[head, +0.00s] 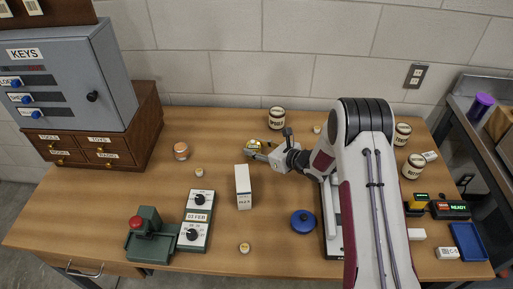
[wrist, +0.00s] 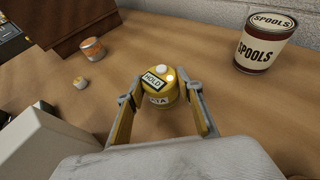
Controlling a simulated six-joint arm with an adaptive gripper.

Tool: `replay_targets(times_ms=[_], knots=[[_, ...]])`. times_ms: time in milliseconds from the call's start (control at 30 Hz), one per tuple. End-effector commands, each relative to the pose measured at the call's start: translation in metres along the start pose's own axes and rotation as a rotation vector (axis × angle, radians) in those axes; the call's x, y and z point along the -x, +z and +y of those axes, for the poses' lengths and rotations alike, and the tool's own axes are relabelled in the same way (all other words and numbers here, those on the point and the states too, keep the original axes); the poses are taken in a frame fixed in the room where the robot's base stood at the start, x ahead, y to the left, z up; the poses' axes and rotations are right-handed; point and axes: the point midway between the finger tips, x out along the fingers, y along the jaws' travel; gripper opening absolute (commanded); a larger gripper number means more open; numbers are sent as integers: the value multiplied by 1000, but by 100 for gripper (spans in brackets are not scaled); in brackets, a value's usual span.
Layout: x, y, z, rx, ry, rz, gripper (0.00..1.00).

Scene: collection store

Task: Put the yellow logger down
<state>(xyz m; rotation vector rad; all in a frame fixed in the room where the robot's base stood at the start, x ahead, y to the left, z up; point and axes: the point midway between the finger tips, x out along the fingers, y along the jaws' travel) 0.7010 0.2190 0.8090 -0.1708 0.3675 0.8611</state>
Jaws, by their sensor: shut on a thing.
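In the head view the logger (head: 253,144) is small, at the end of my gripper (head: 258,151) over the back middle of the wooden table (head: 130,215). It looks roughly upright. I cannot tell whether its base touches the table.
A SPOOLS tin (wrist: 265,44) stands to the right of my gripper. An orange-banded jar (wrist: 93,49) and a small pale knob (wrist: 80,83) stand to its left. A white box (head: 243,187) stands in front of it. Bare wood lies around the logger.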

Motion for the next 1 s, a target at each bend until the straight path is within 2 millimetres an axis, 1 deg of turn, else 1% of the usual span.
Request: replay_targets(times_ms=[167,200,233,267,767,1000], knots=[[-1,-2,0,0,0,-1,13],[-1,-2,0,0,0,0,44],[-1,-2,0,0,0,0,52],[-1,-2,0,0,0,0,53],[0,1,0,0,0,0,53],[18,1,-1,-1,-1,0,53]])
